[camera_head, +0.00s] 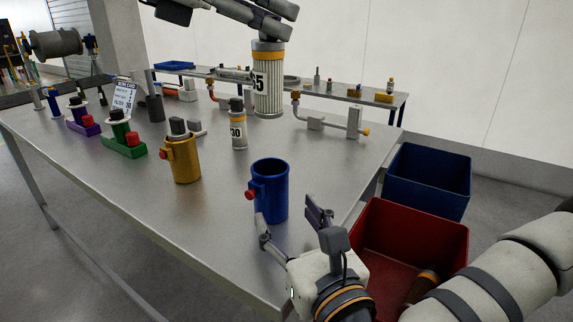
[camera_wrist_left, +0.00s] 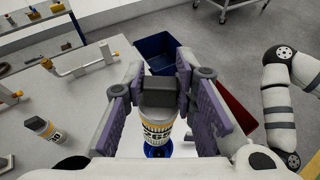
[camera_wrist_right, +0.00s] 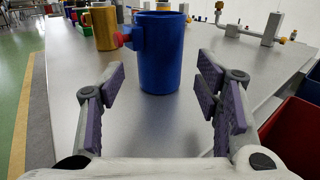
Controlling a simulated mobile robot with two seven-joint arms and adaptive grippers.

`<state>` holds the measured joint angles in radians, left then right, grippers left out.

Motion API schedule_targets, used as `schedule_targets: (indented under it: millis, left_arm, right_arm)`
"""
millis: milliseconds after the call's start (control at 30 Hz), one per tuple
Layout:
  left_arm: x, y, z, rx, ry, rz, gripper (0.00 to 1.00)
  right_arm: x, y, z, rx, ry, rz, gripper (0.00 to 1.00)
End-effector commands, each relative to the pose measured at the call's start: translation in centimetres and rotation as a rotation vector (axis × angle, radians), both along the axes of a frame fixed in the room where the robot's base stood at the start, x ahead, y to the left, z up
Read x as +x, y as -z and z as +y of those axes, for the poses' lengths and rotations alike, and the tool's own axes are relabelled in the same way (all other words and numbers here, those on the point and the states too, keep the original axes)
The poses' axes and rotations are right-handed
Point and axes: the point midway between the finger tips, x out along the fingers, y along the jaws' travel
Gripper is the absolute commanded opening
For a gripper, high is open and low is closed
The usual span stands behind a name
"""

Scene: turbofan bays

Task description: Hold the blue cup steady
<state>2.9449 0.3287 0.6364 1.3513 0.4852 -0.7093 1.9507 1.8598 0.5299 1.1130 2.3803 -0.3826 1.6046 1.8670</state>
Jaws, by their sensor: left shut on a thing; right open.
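The blue cup (camera_head: 270,190) stands upright on the metal table near its right edge, with a red knob on its left side. My right gripper (camera_head: 291,217) is open in front of it. In the right wrist view the cup (camera_wrist_right: 160,60) appears between the fingers but beyond their tips, with no visible contact. My left gripper (camera_head: 268,40) is shut on the dark top of a pleated filter cartridge (camera_head: 268,85) marked 65, held upright in the air. In the left wrist view the cartridge (camera_wrist_left: 158,128) partly hides blue below it.
A yellow cup (camera_head: 183,160) and a smaller cartridge (camera_head: 238,130) marked 30 stand left of the blue cup. Green (camera_head: 124,146) and purple holders stand farther left. A red bin (camera_head: 440,235) and blue bin (camera_head: 428,180) lie beyond the right edge. The front tabletop is clear.

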Motion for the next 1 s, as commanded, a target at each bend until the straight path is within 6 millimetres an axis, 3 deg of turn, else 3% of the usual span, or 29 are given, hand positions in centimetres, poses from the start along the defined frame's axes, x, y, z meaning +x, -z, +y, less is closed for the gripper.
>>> schedule_targets:
  millis: [500,667,900,1000]
  left_arm:
    - [0.0,0.0,0.0,-0.001,0.000,0.000,0.00]
    - [0.0,0.0,0.0,-0.001,0.000,0.000,0.00]
    - [0.0,0.0,0.0,-0.001,0.000,0.000,0.00]
    - [0.0,0.0,0.0,-0.001,0.000,0.000,0.00]
  right_arm:
    - [10.0,0.0,3.2,-0.003,0.002,0.002,0.58]
    - [11.1,0.0,3.6,-0.001,0.000,0.004,0.58]
    - [11.1,0.1,3.6,-0.002,-0.001,0.004,0.58]
    - [11.1,0.1,3.6,-0.002,-0.001,0.004,0.35]
